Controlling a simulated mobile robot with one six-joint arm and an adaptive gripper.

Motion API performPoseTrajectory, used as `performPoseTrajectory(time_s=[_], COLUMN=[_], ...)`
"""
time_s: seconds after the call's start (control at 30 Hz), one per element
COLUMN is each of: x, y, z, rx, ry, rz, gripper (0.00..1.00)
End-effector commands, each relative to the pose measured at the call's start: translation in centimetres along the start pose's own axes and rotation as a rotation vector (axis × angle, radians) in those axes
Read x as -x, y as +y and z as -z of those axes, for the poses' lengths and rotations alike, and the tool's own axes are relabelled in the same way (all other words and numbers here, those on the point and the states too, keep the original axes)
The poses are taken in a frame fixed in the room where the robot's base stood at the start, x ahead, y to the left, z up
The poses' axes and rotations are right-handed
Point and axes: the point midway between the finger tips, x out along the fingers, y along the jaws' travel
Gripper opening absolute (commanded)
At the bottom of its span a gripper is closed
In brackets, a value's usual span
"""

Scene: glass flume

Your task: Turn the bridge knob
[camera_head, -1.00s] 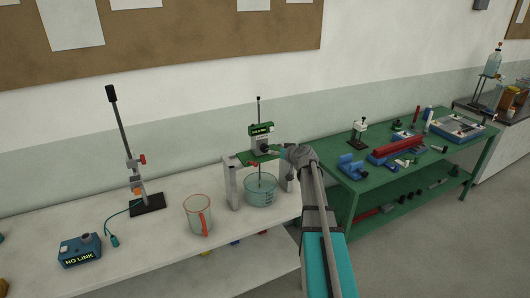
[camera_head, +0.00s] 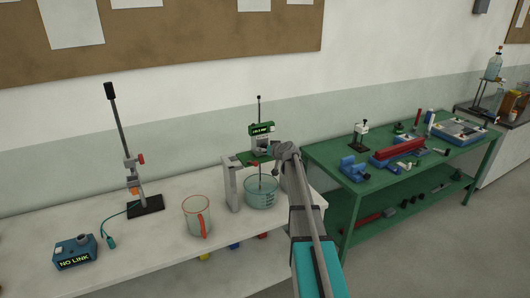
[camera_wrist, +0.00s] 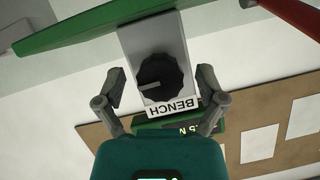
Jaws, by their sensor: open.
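The bridge knob is a black ridged dial (camera_wrist: 160,78) with a pale pointer line, on a grey box (camera_wrist: 140,42) above a label that reads BENCH upside down in the wrist view. My gripper (camera_wrist: 161,88) is open, with one finger on each side of the knob and a gap showing on both sides. In the head view my gripper (camera_head: 272,149) is at the green bridge (camera_head: 247,158), in front of the grey box under the small green display (camera_head: 261,128). My wrist partly hides the bridge there, and the knob is not visible in that view.
A glass bowl (camera_head: 261,194) stands under the bridge, between its white posts. A green bench (camera_head: 330,165) with tools is to the right.

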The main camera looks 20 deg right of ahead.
Motion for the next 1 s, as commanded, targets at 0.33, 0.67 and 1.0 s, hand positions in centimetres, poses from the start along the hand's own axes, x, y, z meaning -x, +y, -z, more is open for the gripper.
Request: performPoseTrajectory(time_s=[0.33, 0.67, 1.0], x=[0.03, 0.05, -0.03], y=[0.06, 0.11, 0.29], z=[0.02, 0.02, -0.06], rx=[0.000, 0.000, -0.124], ry=[0.000, 0.001, 0.001], rz=[-0.001, -0.001, 0.049], gripper=[0.71, 0.10, 0.07])
